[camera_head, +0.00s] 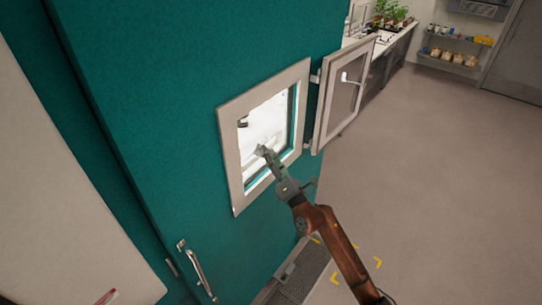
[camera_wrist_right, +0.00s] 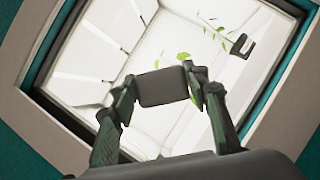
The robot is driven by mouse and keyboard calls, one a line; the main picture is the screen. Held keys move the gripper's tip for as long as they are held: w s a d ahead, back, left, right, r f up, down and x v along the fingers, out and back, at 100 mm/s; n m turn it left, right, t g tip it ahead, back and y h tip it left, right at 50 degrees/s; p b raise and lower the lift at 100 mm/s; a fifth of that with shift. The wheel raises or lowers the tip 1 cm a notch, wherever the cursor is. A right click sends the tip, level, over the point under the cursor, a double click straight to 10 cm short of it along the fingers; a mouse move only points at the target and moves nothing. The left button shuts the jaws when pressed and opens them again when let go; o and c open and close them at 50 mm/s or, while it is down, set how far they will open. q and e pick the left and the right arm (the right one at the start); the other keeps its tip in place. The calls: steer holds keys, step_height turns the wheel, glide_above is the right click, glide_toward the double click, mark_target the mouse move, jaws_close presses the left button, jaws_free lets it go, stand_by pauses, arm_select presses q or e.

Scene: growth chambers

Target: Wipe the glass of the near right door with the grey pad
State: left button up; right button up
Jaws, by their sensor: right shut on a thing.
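My right gripper (camera_head: 266,157) is shut on the grey pad (camera_wrist_right: 163,87), which sits between its two fingertips (camera_wrist_right: 161,92) in the right wrist view. In the head view the gripper is in front of the bright window-like opening of the teal chamber; I cannot tell whether the pad touches anything there. A light-framed door (camera_head: 320,133) with a glass pane (camera_head: 342,100) and a white handle (camera_head: 349,79) stands swung open to the right of that opening, apart from the gripper. My left gripper is not in view.
The teal chamber front (camera_head: 170,125) carries the pale opening frame (camera_head: 232,165) and a metal handle (camera_head: 198,268) lower down. Green leaves (camera_wrist_right: 183,56) and a dark bracket (camera_wrist_right: 241,45) show in the bright opening. Open floor (camera_head: 450,190) lies to the right.

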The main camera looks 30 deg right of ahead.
steer(key=d+b, duration=0.1)
steer(key=w+d+b, duration=0.1)
steer(key=d+b, duration=0.1)
steer(key=shift+w+d+f, duration=0.1)
steer(key=shift+w+d, duration=0.05)
steer(key=shift+d, duration=0.15)
steer(key=shift+w, duration=0.15)
steer(key=shift+s+a+r+p, duration=0.2)
steer(key=shift+a+p, duration=0.15)
steer(key=shift+a, duration=0.15)
steer(key=shift+s+a+r+p, duration=0.1)
steer(key=shift+s+a+p, duration=0.05)
steer(key=shift+a+p, duration=0.25)
steer(key=shift+s+a+f+p, duration=0.1)
steer(key=shift+s+a+p, duration=0.2)
steer(key=shift+a, duration=0.45)
steer(key=shift+a+f, duration=0.1)
steer(key=shift+a, duration=0.2)
steer(key=shift+s, duration=0.15)
